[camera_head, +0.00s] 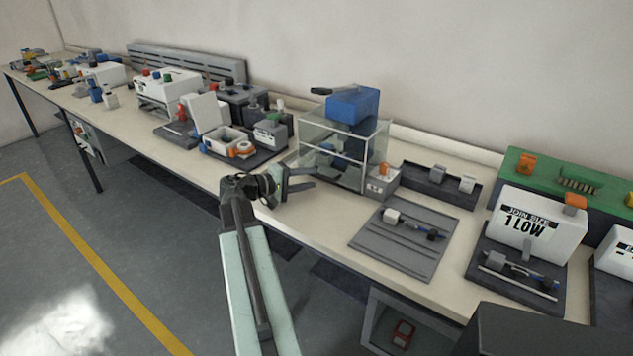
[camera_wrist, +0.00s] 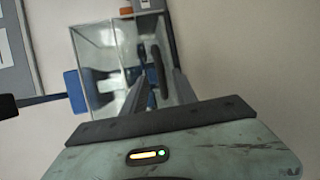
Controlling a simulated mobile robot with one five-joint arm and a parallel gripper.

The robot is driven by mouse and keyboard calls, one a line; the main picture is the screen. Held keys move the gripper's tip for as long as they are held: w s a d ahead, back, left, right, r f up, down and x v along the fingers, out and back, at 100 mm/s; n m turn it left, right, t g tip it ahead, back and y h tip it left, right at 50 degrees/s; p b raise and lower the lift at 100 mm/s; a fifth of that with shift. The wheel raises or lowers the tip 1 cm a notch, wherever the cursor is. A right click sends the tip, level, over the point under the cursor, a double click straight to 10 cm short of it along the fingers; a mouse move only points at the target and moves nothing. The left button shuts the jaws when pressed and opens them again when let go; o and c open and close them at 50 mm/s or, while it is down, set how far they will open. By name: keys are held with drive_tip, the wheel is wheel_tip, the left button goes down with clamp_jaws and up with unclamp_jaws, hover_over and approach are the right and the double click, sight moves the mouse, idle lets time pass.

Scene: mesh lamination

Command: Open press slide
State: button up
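The likely press is a clear-walled box (camera_head: 313,131) near the table's front edge, with a blue block (camera_head: 353,105) on top and a black bar (camera_head: 335,90) sticking out to the left. More blue and dark parts show inside. I cannot tell which part is the slide. My gripper (camera_head: 312,177) is in front of the box's lower left side, its fingers apart and empty. In the wrist view, the fingers (camera_wrist: 156,75) point at the clear box (camera_wrist: 92,35), seen turned sideways, with the blue block (camera_wrist: 75,92) and black bar (camera_wrist: 8,106) at left.
A small control box (camera_head: 382,187) with an orange button stands right of the clear box. A dark tray (camera_head: 240,158) with small parts sits left. Open floor (camera_head: 140,225) lies front left.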

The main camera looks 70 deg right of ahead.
sight(320, 176)
drive_tip(key=x, duration=0.3)
drive_tip(key=shift+s+d+f, duration=0.1)
drive_tip(key=shift+s+d, duration=0.05)
drive_tip(key=shift+d, duration=0.15)
clamp_jaws()
